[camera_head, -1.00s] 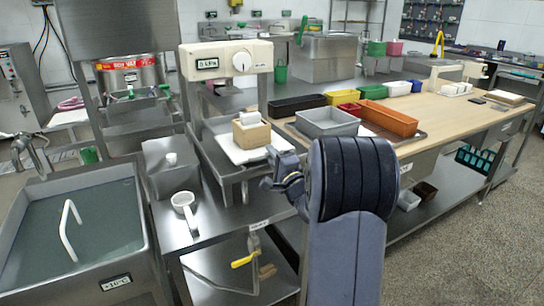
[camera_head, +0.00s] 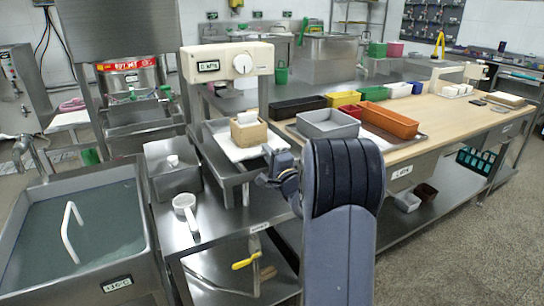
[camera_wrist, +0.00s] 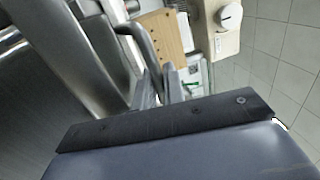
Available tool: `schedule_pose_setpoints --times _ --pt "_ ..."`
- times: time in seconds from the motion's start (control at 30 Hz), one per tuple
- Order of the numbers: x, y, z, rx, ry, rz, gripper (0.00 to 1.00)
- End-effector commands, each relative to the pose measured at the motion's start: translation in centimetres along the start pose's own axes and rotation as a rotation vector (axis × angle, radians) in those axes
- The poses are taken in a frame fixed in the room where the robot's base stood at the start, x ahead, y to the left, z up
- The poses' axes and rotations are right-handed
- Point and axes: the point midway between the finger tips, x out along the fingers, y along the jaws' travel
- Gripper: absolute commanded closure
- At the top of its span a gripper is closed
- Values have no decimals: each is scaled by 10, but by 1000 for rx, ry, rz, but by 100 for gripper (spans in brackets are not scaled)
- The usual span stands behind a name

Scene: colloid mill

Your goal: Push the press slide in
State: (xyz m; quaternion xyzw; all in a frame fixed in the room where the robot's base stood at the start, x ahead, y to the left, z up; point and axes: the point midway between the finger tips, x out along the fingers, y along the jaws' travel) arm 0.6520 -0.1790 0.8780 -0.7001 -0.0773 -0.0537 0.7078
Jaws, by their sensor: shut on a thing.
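The press slide is a white board (camera_head: 228,151) carrying a pale wooden box (camera_head: 249,135) with a white block (camera_head: 246,119) on top. It lies on a grey metal bed, in front of and below the cream press head (camera_head: 227,60). My gripper (camera_head: 268,181) is at the slide's near right side. In the wrist view my two grey fingers (camera_wrist: 160,84) close around a curved grey bar (camera_wrist: 146,45), seemingly the slide's handle. The exact grip is partly hidden by my wrist. The perforated wooden box also shows in the wrist view (camera_wrist: 162,37).
A white ladle (camera_head: 184,204) and a metal box (camera_head: 172,176) stand left of the press. A water-filled sink (camera_head: 135,250) is at the far left. Grey (camera_head: 327,123) and orange (camera_head: 389,120) bins sit on the right table. A yellow-handled tool (camera_head: 245,260) hangs below.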

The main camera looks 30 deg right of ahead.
Motion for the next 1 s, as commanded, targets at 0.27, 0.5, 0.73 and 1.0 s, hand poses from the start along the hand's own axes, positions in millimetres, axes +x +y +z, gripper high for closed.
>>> schedule_pose_setpoints --times 0.27,0.5,0.73,1.0 --pt "10 3 0 0 0 2 100" --pt "10 3 0 0 0 2 85" --pt "8 3 0 0 0 2 85" --pt "-26 2 -1 0 3 3 85"
